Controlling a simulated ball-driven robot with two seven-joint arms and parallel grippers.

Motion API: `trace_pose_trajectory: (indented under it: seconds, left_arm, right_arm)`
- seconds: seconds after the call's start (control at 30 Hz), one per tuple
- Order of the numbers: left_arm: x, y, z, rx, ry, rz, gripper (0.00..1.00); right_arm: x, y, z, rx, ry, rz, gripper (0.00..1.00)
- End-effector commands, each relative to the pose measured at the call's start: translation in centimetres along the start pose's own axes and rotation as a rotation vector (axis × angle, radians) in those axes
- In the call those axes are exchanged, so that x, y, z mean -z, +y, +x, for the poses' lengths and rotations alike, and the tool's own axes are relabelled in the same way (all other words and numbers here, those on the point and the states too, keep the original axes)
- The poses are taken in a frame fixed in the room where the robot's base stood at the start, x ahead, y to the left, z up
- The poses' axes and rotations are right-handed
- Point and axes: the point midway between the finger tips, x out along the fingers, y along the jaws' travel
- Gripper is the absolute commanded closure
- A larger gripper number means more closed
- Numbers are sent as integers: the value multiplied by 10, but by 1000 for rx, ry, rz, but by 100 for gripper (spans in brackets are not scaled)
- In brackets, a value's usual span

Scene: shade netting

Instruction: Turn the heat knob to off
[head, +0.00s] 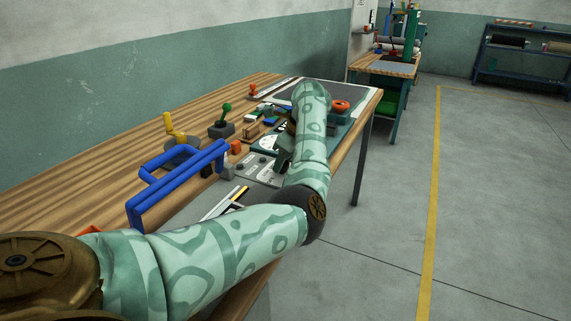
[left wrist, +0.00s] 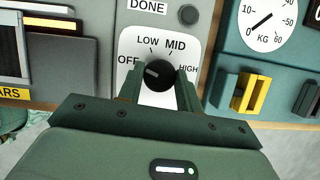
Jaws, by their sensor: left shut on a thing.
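The heat knob (left wrist: 160,75) is black and round, on a white dial plate (left wrist: 137,40) marked OFF, LOW, MID and HIGH in the left wrist view. Its short pale mark lies on its left side, pointing roughly toward OFF; whether it lines up exactly I cannot tell. My left gripper (left wrist: 158,82) has one finger on each side of the knob and is shut on it. In the head view my left gripper (head: 283,160) is small and dark beside the panel, and the knob is hidden there. My right gripper is in neither view.
A scale dial (left wrist: 266,22) and a yellow switch (left wrist: 252,92) are right of the knob. A DONE label (left wrist: 147,6) and round button (left wrist: 188,14) are above it. A blue tubular handle (head: 175,180), yellow lever (head: 172,128) and green-knobbed lever (head: 225,115) stand on the wooden bench (head: 60,190).

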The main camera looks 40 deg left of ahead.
Motion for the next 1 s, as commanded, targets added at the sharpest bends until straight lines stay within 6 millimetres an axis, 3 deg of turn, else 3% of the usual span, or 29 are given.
trace_pose_trajectory:
  seconds: [0.73, 0.77, 0.8, 0.83, 1.0]
  left_arm:
    - [0, -1, -1, -32, 3, -83, 88]
    - [0, -1, -1, -32, 3, -83, 59]
    - [0, -1, -1, -32, 3, -83, 48]
    - [0, -1, -1, -32, 3, -82, 43]
    - [0, -1, -1, -32, 2, -81, 43]
  right_arm:
    - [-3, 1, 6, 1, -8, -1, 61]
    - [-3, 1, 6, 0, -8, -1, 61]
    - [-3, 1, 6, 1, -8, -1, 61]
    - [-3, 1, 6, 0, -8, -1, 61]
    - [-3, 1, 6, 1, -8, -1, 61]
